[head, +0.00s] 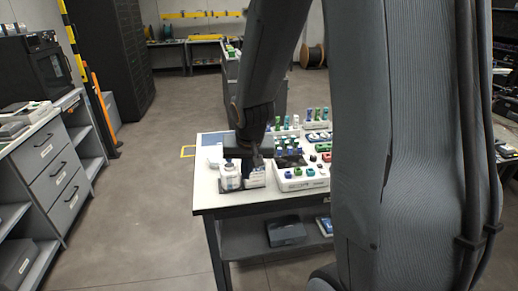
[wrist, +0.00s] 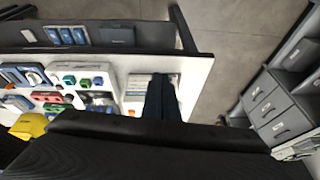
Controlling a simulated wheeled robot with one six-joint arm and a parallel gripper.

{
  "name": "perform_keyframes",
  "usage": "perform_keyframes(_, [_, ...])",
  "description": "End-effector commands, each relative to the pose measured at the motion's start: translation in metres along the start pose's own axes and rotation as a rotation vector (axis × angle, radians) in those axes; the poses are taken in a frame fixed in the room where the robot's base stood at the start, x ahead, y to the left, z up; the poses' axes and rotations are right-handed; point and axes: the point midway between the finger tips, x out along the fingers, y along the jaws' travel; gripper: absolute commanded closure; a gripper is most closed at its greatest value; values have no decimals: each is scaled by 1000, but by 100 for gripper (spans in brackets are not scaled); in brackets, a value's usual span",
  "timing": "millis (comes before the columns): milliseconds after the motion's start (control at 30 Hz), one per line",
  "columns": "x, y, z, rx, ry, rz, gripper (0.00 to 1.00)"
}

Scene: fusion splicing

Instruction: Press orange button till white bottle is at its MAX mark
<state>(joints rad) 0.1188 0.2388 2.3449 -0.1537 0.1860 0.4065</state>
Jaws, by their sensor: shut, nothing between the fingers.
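The white bottle (head: 230,177) stands upright near the table's front left corner, in a dark holder. A labelled white and dark-blue container (head: 255,178) stands just right of it. My gripper (head: 257,162) points down over that container, a little right of and above the bottle; I cannot tell whether it touches. Its fingers are together and empty, and they also show in the wrist view (wrist: 161,82), where they cover what lies below.
A grey drawer cabinet (head: 52,172) stands at the left. The floor between is clear.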

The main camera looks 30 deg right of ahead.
Motion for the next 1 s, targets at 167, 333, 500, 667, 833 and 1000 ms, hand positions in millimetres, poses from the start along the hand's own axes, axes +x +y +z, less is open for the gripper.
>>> perform_keyframes(167, [10, 24, -107, 266, 183, -51, 100])
perform_keyframes(333, [19, 44, -178, 461, 309, -136, 100])
perform_keyframes(500, [23, 56, -212, 562, 368, -196, 100])
perform_keyframes(667, [25, 58, -219, 583, 380, -211, 100])
perform_keyframes(833, [25, 58, -218, 581, 379, -210, 100])
perform_keyframes(1000, [26, 58, -218, 581, 378, -209, 100])
